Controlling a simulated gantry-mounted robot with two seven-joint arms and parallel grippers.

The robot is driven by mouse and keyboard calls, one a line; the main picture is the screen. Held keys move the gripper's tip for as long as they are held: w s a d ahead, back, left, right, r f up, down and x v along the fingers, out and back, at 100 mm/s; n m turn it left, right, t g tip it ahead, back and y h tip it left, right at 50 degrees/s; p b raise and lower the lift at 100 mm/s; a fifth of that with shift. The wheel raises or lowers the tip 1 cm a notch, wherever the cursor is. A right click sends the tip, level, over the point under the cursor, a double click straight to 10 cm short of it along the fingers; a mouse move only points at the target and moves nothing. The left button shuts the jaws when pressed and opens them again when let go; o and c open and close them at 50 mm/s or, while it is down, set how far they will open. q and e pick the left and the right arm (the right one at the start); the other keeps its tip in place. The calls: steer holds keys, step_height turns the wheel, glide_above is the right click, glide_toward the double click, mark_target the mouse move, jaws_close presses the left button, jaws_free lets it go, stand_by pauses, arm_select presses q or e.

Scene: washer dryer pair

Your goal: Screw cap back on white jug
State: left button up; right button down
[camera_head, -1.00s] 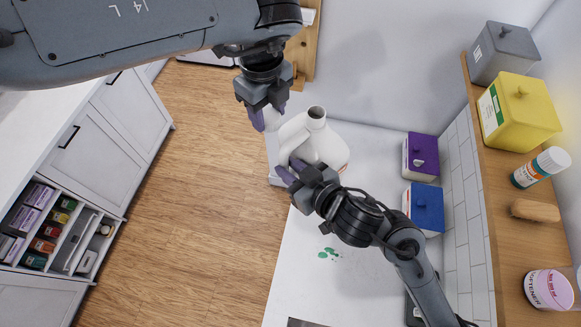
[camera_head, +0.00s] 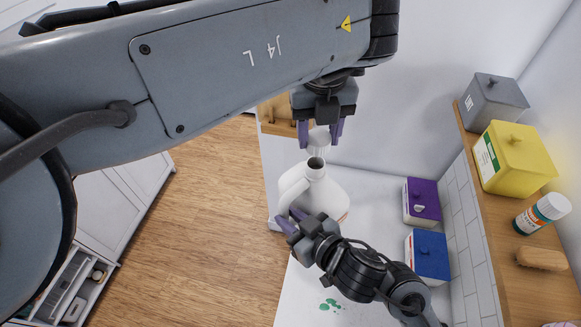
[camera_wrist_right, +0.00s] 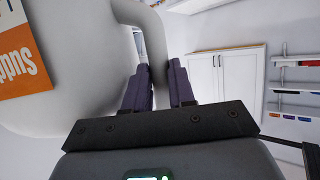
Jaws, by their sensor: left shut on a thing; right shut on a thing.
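The white jug (camera_head: 325,198) stands upright at the counter's left edge, its open neck facing up. My right gripper (camera_head: 291,219) is at the jug's left side, low on the handle. In the right wrist view it (camera_wrist_right: 160,78) is shut on the jug's handle (camera_wrist_right: 153,40), and an orange label (camera_wrist_right: 25,55) shows on the jug. My left gripper (camera_head: 320,136) points down, shut on the white cap (camera_head: 319,143). The cap is just above the neck opening, with a small gap seen between them.
A purple box (camera_head: 421,202) and a blue box (camera_head: 428,255) stand right of the jug. A shelf (camera_head: 490,215) at the right bears a grey box, a yellow box, a bottle and a brush. Green spots (camera_head: 330,305) mark the counter's front. Wooden floor lies left.

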mark_target(307, 187)
arm_select(q)
steer(key=shift+f, duration=0.1)
steer(key=shift+f, duration=1.9)
steer(key=shift+w+f, duration=0.1)
steer(key=shift+w, duration=0.05)
steer(key=shift+f, duration=0.75)
steer(key=shift+f, duration=0.55)
